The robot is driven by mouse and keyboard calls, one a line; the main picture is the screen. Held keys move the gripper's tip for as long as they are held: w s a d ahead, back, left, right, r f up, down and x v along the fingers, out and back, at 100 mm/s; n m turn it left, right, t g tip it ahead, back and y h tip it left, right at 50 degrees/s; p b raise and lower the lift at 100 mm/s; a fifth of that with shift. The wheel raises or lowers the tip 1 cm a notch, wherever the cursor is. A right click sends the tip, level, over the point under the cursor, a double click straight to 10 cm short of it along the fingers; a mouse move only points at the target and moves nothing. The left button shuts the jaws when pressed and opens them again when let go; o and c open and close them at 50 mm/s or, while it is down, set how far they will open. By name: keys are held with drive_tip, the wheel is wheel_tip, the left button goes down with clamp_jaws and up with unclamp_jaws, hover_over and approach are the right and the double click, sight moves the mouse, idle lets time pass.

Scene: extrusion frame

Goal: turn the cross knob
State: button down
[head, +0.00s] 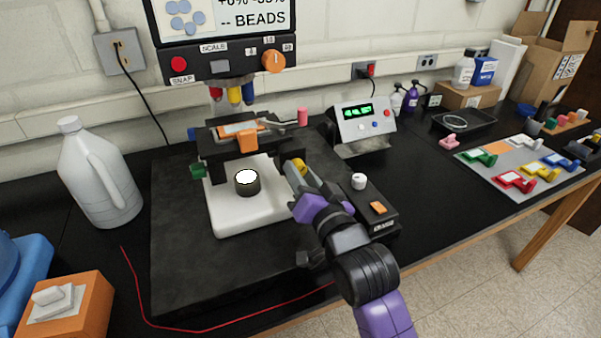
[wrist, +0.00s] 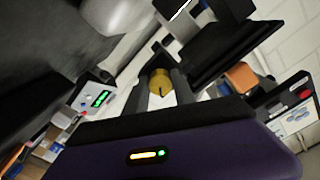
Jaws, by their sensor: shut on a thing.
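The cross knob, which I take to be the yellow round knob (head: 299,164), sits at the right side of the microscope stand. It also shows in the wrist view (wrist: 160,84), with a dark mark on its face. My gripper (head: 296,172) reaches it from the front right and is shut on it. In the wrist view the two grey fingers lie on either side of the knob. The fingers hide part of the knob in the head view. The microscope's black stage (head: 215,150) stands just left of the gripper, above the white base (head: 225,215).
A black control box (head: 380,220) with a white knob stands close right of my gripper. A green-display unit (head: 362,127) stands behind. A screen (head: 220,20) hangs above the microscope. A white jug (head: 95,180) is at left. A red wire lies along the front.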

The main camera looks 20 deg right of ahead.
idle(0.3)
drive_tip(key=c, duration=1.1)
unclamp_jaws()
drive_tip(key=shift+o, duration=0.2)
drive_tip(key=shift+s, duration=0.1)
drive_tip(key=s+b, duration=0.1)
drive_tip(key=s, duration=0.6)
drive_tip(key=shift+s, duration=0.35)
